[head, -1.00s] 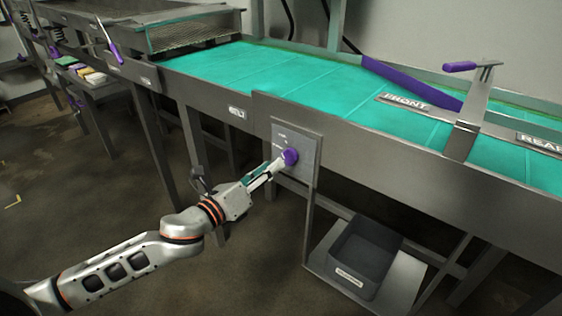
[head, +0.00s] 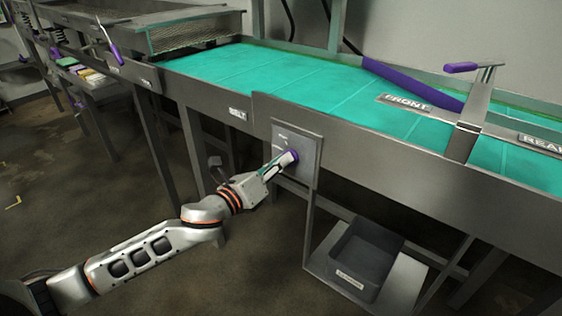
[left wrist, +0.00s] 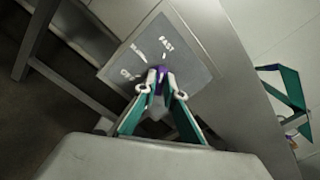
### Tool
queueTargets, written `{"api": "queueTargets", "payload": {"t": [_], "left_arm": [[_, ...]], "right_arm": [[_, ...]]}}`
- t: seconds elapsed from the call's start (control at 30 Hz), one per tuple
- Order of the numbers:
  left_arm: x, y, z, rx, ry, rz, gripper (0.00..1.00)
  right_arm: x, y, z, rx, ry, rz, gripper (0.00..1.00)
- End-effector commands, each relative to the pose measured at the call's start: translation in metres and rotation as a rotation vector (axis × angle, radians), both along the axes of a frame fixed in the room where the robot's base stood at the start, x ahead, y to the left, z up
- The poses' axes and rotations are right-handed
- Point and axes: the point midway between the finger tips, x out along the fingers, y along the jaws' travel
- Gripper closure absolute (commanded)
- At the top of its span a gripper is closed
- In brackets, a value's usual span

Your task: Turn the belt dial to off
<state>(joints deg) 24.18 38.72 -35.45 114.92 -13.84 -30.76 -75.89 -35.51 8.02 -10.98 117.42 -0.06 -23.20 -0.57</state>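The belt dial is a purple knob (head: 292,155) on a grey square plate (head: 304,141) on the conveyor's front side. In the left wrist view the purple knob (left wrist: 159,80) sits between the fingertips, with labels around it on the plate (left wrist: 188,62); "FAST" is readable, the others are blurred. My left gripper (head: 284,161) is at the dial, its fingers closed in on the knob from both sides. In the left wrist view the left gripper (left wrist: 158,88) covers much of the knob, so where the dial points is unclear. My right gripper is not in view.
The green belt (head: 260,75) runs above the panel. A dark bin (head: 362,259) stands on a low shelf right of the dial. A purple-handled lever (head: 468,67) rises at the right. A frame leg is just below the plate. Floor at the left front is clear.

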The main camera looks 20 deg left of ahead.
Motion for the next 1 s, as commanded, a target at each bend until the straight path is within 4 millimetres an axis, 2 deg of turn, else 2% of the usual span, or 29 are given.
{"api": "queueTargets", "payload": {"t": [0.27, 0.47, 0.6, 1.0], "left_arm": [[0.000, 0.000, 0.001, -0.037, 0.013, 0.001, 1.00], [0.000, 0.001, 0.003, -0.139, 0.048, 0.000, 1.00], [0.000, 0.001, 0.004, -0.249, 0.089, 0.001, 1.00], [0.001, 0.002, 0.001, -0.606, 0.219, 0.002, 1.00]], "right_arm": [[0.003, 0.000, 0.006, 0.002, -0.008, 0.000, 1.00], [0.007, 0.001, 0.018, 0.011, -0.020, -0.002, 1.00], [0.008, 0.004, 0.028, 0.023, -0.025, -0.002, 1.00], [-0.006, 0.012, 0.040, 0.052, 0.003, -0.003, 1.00]]}}
